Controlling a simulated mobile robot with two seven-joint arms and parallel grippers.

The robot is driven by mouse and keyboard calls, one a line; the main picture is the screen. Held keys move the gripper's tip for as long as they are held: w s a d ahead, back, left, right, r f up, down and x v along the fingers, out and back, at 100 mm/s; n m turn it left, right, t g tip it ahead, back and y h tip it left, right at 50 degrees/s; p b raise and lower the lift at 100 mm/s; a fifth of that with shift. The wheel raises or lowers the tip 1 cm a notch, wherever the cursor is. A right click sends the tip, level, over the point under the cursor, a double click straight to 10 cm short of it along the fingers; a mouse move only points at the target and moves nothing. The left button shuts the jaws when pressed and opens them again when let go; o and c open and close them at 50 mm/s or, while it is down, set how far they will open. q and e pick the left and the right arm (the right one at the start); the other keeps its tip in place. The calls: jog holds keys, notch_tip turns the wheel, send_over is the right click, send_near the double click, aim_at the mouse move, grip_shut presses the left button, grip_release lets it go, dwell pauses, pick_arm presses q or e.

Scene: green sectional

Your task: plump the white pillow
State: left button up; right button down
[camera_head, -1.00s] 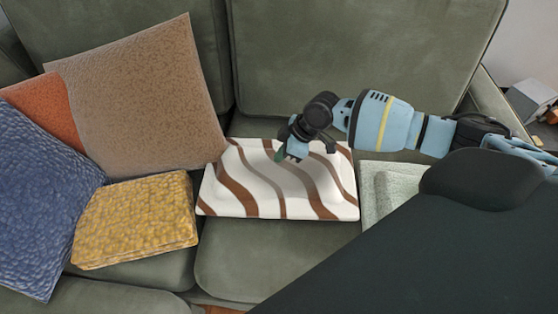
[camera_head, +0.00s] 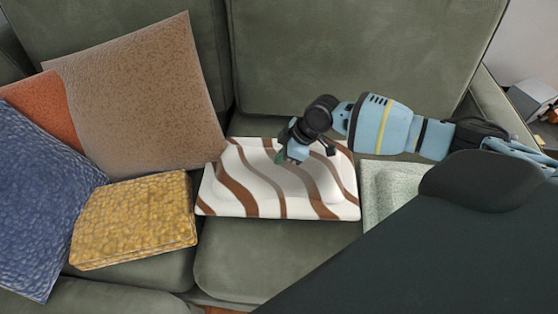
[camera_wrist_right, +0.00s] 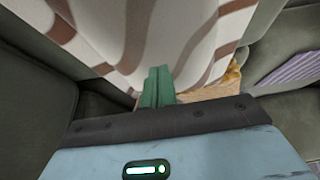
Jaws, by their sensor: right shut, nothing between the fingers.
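The white pillow (camera_head: 265,190) with brown wavy stripes lies flat on the green sofa seat in the head view. It also fills the upper part of the right wrist view (camera_wrist_right: 195,30). My right gripper (camera_head: 281,158) is over the pillow's upper middle, pointing down at it. Its green fingertips (camera_wrist_right: 158,85) are together with nothing between them. They appear at or very close to the pillow's surface; I cannot tell whether they touch. My left gripper is not in view.
A yellow cushion (camera_head: 135,222), a blue pillow (camera_head: 40,200), an orange pillow (camera_head: 42,108) and a large tan pillow (camera_head: 140,95) crowd the left. A pale green cushion (camera_head: 392,185) lies at right. The seat (camera_head: 265,260) in front is bare.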

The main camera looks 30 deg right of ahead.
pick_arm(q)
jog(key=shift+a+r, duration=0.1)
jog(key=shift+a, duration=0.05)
pick_arm(e)
jog(key=shift+s+f, duration=0.1)
jog(key=shift+f, duration=0.05)
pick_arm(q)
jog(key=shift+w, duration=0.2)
pick_arm(e)
jog(key=shift+s+f, duration=0.1)
jog(key=shift+f, duration=0.05)
dwell(0.5)
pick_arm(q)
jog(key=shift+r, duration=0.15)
pick_arm(e)
jog(key=shift+r+p, duration=0.8)
jog(key=shift+p, duration=0.1)
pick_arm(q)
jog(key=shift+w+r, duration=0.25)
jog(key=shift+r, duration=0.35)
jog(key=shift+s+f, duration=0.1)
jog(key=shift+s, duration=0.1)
pick_arm(e)
jog(key=shift+w, duration=0.2)
pick_arm(q)
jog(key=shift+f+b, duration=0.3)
jog(key=shift+b, duration=0.1)
pick_arm(e)
jog(key=shift+f, duration=0.5)
